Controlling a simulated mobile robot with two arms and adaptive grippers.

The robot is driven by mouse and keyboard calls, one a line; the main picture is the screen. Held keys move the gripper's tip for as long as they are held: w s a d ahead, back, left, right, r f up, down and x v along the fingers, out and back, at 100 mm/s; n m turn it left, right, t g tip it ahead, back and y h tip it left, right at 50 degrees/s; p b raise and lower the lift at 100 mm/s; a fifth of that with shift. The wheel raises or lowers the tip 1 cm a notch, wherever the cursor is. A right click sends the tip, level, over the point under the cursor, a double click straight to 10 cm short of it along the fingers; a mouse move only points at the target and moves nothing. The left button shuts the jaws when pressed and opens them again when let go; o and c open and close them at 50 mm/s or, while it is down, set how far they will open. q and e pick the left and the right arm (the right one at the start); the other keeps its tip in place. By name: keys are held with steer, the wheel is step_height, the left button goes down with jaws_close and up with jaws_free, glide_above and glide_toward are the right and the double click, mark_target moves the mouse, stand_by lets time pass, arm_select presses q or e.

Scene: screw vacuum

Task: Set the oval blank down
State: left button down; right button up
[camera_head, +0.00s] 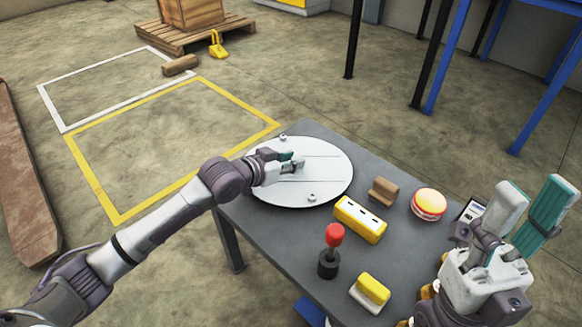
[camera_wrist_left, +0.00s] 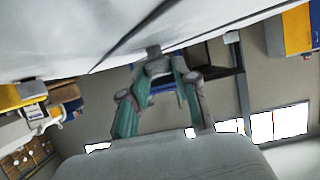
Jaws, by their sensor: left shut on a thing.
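The oval blank (camera_head: 325,180) is a flat white oval plate with thin lines and two small metal fittings on top. It is over the far left end of the grey table (camera_head: 275,240); I cannot tell whether it touches the top. My left gripper (camera_head: 296,163) is at its middle, shut on it, with the exact grip partly hidden. In the left wrist view the blank's pale surface (camera_wrist_left: 60,40) fills the top, and the green-padded fingers (camera_wrist_left: 157,65) close around a small grey part. My right gripper (camera_head: 536,190) is open and empty at the right, its fingers apart.
On the table are a brown block (camera_head: 383,191), a yellow-and-white block (camera_head: 360,218), a red-and-yellow round thing (camera_head: 429,203), a red-knobbed stick (camera_head: 334,240) and a yellow-topped block (camera_head: 371,290). These stand right of and nearer than the blank. A pallet (camera_head: 190,35) stands on the floor behind.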

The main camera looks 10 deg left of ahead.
stand_by(0.3)
arm_select(q)
steer(key=c, duration=0.9)
jaws_free()
steer(key=shift+f, duration=0.2)
steer(key=shift+o, duration=0.2)
